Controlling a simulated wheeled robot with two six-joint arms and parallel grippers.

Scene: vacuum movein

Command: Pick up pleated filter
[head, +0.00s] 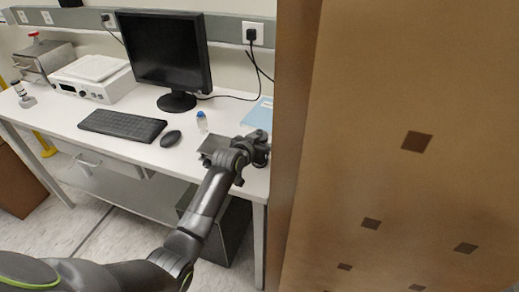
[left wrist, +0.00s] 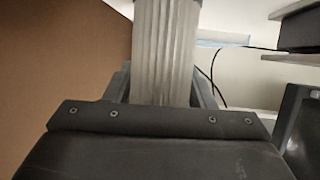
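The pleated filter (left wrist: 166,45), a whitish upright piece with vertical ridges, stands in the middle of the left wrist view. My left gripper (left wrist: 165,90) has one dark finger on each side of it, close to its edges. I cannot tell whether the fingers press on it. The filter's lower end is hidden behind the gripper body. In the head view my left gripper (head: 257,150) is at the bench's right end, beside the tall brown panel. I cannot make out the filter there. My right gripper is not in view.
A tall brown panel with dark squares (head: 380,120) blocks the right half. The white bench (head: 100,145) holds a monitor (head: 165,50), keyboard (head: 122,125), mouse (head: 171,138), small bottle (head: 202,122) and blue folder (head: 259,115). The bench's front middle is clear.

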